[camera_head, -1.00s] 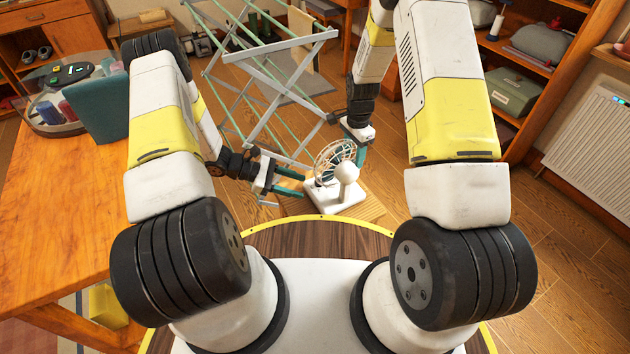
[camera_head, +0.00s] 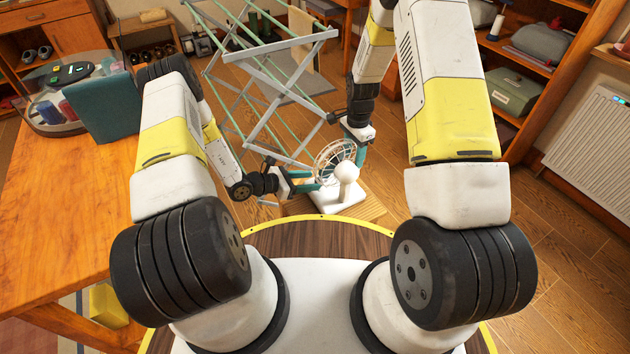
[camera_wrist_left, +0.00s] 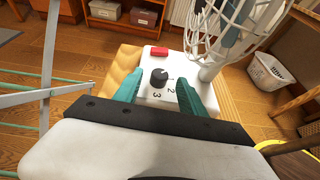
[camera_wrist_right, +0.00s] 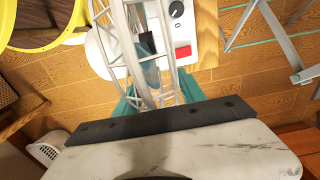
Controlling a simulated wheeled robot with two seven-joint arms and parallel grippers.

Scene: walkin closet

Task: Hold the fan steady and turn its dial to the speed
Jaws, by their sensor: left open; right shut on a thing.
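The white fan (camera_head: 347,194) stands upright on a low wooden surface in front of me, with its round wire cage (camera_head: 334,160). Its base shows in the left wrist view (camera_wrist_left: 170,97) with a black dial (camera_wrist_left: 158,77), the numbers 1, 2 and 3 and a red button (camera_wrist_left: 159,51). My left gripper (camera_head: 314,184) is open, its teal fingers on either side of the dial (camera_wrist_left: 158,86); I cannot tell whether they touch it. My right gripper (camera_head: 358,158) is shut on the fan's cage, which passes between its fingers in the right wrist view (camera_wrist_right: 155,98).
A folding drying rack (camera_head: 262,85) stands just behind the fan. A wooden table (camera_head: 60,210) is on the left, shelves (camera_head: 520,75) and a white radiator (camera_head: 595,135) on the right. A white basket (camera_wrist_left: 272,80) stands on the floor.

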